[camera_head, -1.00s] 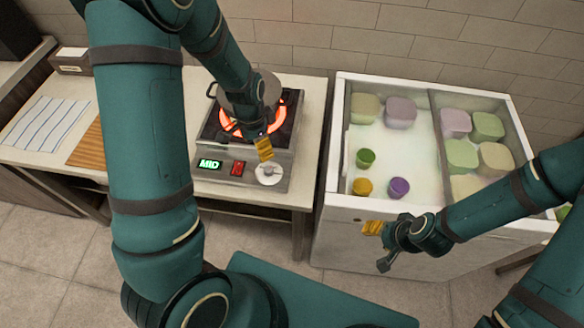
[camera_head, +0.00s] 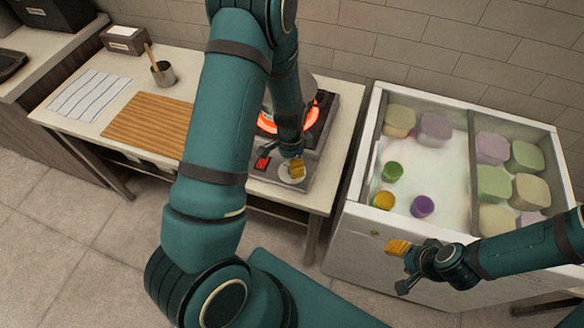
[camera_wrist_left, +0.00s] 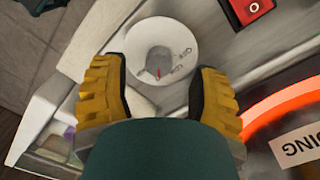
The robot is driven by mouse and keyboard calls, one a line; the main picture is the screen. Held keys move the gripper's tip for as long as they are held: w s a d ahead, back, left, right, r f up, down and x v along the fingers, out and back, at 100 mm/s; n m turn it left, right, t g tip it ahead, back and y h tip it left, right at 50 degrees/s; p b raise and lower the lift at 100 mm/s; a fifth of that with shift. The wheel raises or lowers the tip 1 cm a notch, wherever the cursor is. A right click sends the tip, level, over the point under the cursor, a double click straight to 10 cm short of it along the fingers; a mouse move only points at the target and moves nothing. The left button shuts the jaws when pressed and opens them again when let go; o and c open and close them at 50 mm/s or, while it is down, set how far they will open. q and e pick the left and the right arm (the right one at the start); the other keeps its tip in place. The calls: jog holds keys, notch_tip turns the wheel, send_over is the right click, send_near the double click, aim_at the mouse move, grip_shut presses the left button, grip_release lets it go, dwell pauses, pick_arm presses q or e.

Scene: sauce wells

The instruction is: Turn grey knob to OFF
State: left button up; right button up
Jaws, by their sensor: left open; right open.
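The grey knob (camera_wrist_left: 160,63) sits on a round white dial (camera_wrist_left: 185,35) with a red mark and small lettering, on the front panel of the stove (camera_head: 262,182). In the head view the dial (camera_head: 293,178) is partly covered by my left gripper (camera_head: 297,168). In the left wrist view my left gripper (camera_wrist_left: 160,90) is open, with one yellow finger on each side of the knob's near end; I cannot tell whether they touch it. The burner (camera_head: 318,116) glows orange-red. My right gripper (camera_head: 398,247) is open and empty in front of the white chest.
A red switch (camera_head: 262,163) sits beside the dial. A chest (camera_head: 350,215) holding several coloured tubs stands right of the stove table. A wooden board (camera_head: 150,122), striped cloth (camera_head: 90,98) and cup (camera_head: 163,75) lie left.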

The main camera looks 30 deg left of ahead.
pick_arm(q)
jog(key=shift+d+f, duration=0.1)
jog(key=shift+f, duration=1.1)
jog(key=shift+c, duration=0.4)
grip_shut()
